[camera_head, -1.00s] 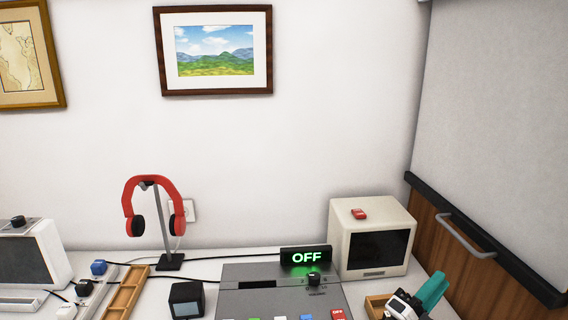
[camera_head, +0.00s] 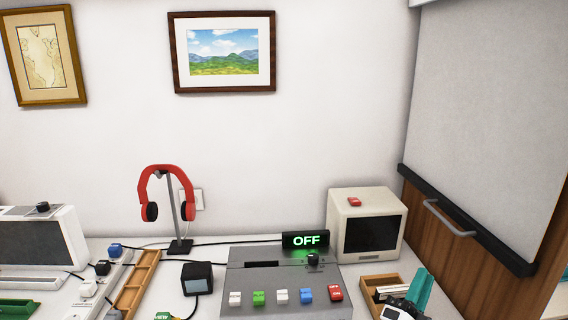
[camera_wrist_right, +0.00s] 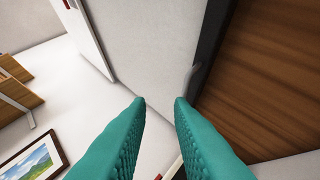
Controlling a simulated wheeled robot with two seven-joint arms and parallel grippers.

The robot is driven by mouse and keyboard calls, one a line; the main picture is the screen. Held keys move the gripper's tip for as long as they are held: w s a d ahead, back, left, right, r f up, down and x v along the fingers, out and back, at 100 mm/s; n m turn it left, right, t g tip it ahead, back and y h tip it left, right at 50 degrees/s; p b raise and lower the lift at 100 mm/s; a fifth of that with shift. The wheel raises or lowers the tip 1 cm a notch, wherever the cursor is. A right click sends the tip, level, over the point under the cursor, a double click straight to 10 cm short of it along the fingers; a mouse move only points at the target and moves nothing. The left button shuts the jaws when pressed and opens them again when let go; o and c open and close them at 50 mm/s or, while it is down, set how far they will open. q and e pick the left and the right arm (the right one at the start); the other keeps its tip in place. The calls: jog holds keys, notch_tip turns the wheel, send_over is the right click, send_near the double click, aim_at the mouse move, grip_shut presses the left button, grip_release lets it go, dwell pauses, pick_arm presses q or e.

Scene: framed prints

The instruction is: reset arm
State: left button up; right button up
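My right gripper (camera_head: 420,290) shows at the lower right of the head view, with a teal finger pointing up beside the small wooden tray. In the right wrist view its two teal fingers (camera_wrist_right: 160,100) stand apart with nothing between the tips, so it is open and empty. Beyond them are a pale panel and brown wood. My left gripper is not in the head view.
A grey console (camera_head: 240,282) with several coloured buttons and a green OFF sign (camera_head: 305,240) stands mid-table. A white monitor (camera_head: 340,240), red headphones (camera_head: 165,172) on a stand and a wooden tray (camera_head: 380,280) are around it. A wood cabinet (camera_head: 440,245) bounds the right.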

jog(key=s+a+f+n+g+y, duration=0.25)
jog(key=a+f+n+y, duration=0.35)
jog(key=n+y, duration=0.4)
jog(key=s+a+f+n+g+y, duration=0.1)
jog(key=s+a+f+n+y, duration=0.4)
jog(key=n+y, duration=0.4)
jog(key=s+d+f+n+g+h, duration=0.2)
jog(key=s+f+g, duration=0.35)
jog(key=s, duration=0.55)
jog(key=s+d+f+n+g+h, duration=0.1)
jog(key=s+d+f+g, duration=0.1)
jog(key=s+f+g, duration=0.65)
jog(key=s+f+p, duration=0.1)
jog(key=s+f, duration=0.1)
jog(key=f, duration=0.8)
jog(key=s+f+p, duration=0.1)
jog(key=s+f, duration=0.1)
jog(key=f, duration=0.8)
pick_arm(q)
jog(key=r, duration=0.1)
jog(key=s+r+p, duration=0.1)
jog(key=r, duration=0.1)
pick_arm(e)
jog(key=s+d+f, duration=0.2)
jog(key=s+f, duration=1.4)
jog(key=shift+s+d+n+g+h, duration=0.3)
jog(key=shift+s+g, duration=0.05)
jog(key=shift+s, duration=0.05)
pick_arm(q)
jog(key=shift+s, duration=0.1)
